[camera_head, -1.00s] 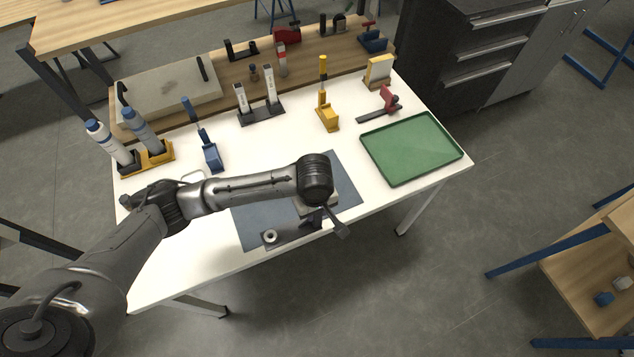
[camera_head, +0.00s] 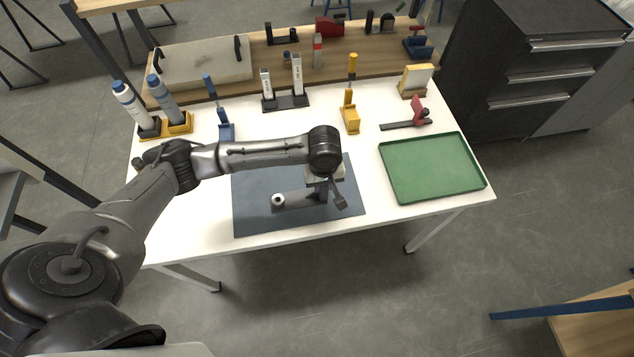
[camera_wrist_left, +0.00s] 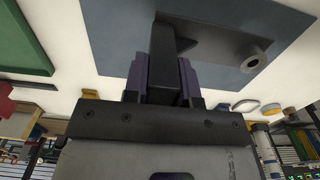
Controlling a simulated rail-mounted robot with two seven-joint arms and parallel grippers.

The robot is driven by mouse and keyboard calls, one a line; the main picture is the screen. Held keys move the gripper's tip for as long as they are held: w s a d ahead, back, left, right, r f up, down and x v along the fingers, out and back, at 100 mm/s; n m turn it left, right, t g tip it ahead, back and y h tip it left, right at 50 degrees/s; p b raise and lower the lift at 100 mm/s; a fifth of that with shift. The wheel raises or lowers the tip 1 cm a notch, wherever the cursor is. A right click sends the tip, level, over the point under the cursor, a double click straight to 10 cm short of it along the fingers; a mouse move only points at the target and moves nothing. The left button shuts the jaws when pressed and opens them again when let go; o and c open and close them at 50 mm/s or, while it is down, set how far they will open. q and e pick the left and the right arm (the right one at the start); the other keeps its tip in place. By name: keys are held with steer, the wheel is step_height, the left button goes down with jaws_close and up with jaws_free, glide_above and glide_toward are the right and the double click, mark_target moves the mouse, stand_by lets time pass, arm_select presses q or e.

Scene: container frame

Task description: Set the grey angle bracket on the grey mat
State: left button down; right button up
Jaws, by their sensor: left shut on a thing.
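The grey angle bracket (camera_head: 295,201) is over the middle of the grey mat (camera_head: 252,221), its flat plate roughly level and a pale ring-shaped boss at its left end. My left gripper (camera_head: 322,186) points down and is shut on the bracket's upright leg. The wrist view shows the bracket (camera_wrist_left: 212,42) with its leg between the fingers of the left gripper (camera_wrist_left: 165,75), and the mat (camera_wrist_left: 115,30) behind it. I cannot tell whether the plate touches the mat. The wrist hides part of the bracket in the head view. My right gripper is not in view.
A green tray (camera_head: 432,196) lies right of the mat. Behind stand a yellow holder (camera_head: 349,120), a dark stand with two white-handled tools (camera_head: 285,103), a blue holder (camera_head: 226,132), bottles in a rack (camera_head: 178,125) and a red clamp (camera_head: 418,112). White table shows around the mat.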

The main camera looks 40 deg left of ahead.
mark_target(298, 192)
arm_select(q)
steer(key=shift+w+a+f+b, duration=0.3)
steer(key=shift+a+f, duration=0.3)
steer(key=shift+f, duration=0.5)
steer(key=shift+w+a+f+b, duration=0.2)
steer(key=shift+w+a+f, duration=0.25)
steer(key=shift+f, duration=0.6)
steer(key=shift+w+a+f+b, duration=0.25)
steer(key=shift+a+f, duration=0.45)
steer(key=shift+f, duration=0.4)
steer(key=c, duration=0.9)
jaws_free()
steer(key=shift+f, duration=0.15)
